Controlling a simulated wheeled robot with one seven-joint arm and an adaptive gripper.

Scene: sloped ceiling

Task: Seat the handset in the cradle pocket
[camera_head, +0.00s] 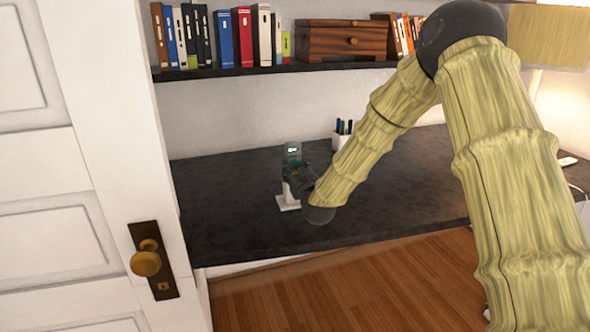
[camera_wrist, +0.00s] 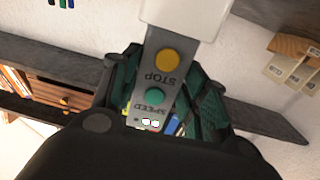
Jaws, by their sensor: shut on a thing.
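The handset (camera_head: 293,151) stands roughly upright above the desk's left part, its small lit screen at the top. In the wrist view the grey handset (camera_wrist: 146,103) shows an orange STOP button and a green SPEED button, upside down. My gripper (camera_head: 294,175) is shut on the handset, with a finger on each side of it in the wrist view (camera_wrist: 160,92). The white cradle (camera_head: 288,203) stands on the desk directly below. Its white body (camera_wrist: 188,14) overlaps the handset's lower end in the wrist view. The pocket is hidden, so I cannot tell how deep the handset sits.
The dark desk (camera_head: 400,195) is mostly clear to the right. A white pen cup (camera_head: 341,141) stands behind my gripper. A shelf (camera_head: 260,70) with books and a wooden box (camera_head: 346,40) hangs above. A white door (camera_head: 95,170) with a brass knob is at left.

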